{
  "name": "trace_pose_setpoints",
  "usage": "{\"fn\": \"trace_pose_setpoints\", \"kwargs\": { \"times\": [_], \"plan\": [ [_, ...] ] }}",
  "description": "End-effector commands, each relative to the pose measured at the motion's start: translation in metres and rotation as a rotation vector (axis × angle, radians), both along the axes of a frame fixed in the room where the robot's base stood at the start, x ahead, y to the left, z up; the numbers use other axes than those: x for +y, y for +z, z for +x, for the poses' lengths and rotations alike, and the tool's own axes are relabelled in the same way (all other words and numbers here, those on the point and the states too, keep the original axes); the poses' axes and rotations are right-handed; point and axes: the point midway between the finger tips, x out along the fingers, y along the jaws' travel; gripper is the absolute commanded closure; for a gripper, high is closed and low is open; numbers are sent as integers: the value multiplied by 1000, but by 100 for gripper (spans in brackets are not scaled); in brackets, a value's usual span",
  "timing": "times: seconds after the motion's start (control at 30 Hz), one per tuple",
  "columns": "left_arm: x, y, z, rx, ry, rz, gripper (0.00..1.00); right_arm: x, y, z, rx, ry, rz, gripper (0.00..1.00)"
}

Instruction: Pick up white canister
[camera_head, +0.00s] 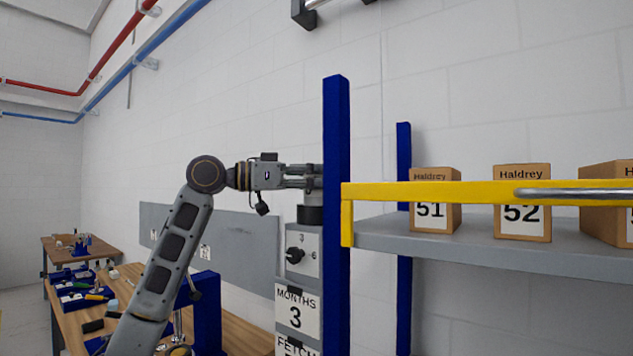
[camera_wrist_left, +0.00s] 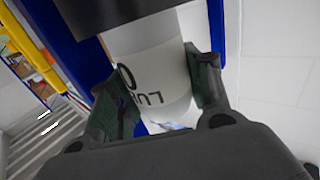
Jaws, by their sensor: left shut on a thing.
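A white canister (camera_wrist_left: 157,82) with dark printed lettering sits between the two fingers of my left gripper (camera_wrist_left: 152,75) in the left wrist view. The fingers press on it from both sides, and the gripper is shut on it. In the head view my left arm reaches up from the lower left, and the left gripper (camera_head: 305,177) points right, just left of a blue upright. There the canister is mostly hidden by the gripper and the upright. My right gripper is not in view.
A blue upright (camera_head: 337,225) stands close beside the gripper. To the right, a grey shelf (camera_head: 470,239) with a yellow beam (camera_head: 430,193) holds Haldrey boxes (camera_head: 522,175). Workbenches stand lower left.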

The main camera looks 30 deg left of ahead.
Motion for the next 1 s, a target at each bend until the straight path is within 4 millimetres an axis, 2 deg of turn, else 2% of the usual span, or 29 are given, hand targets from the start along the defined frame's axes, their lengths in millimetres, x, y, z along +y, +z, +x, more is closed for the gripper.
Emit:
{"fn": "trace_pose_setpoints", "kwargs": {
  "times": [0.37,1.0],
  "plan": [
    [0,30,-1,-3,-1,-1,74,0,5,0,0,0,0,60],
    [0,95,-1,-3,-1,-1,74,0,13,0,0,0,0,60]
  ]
}}
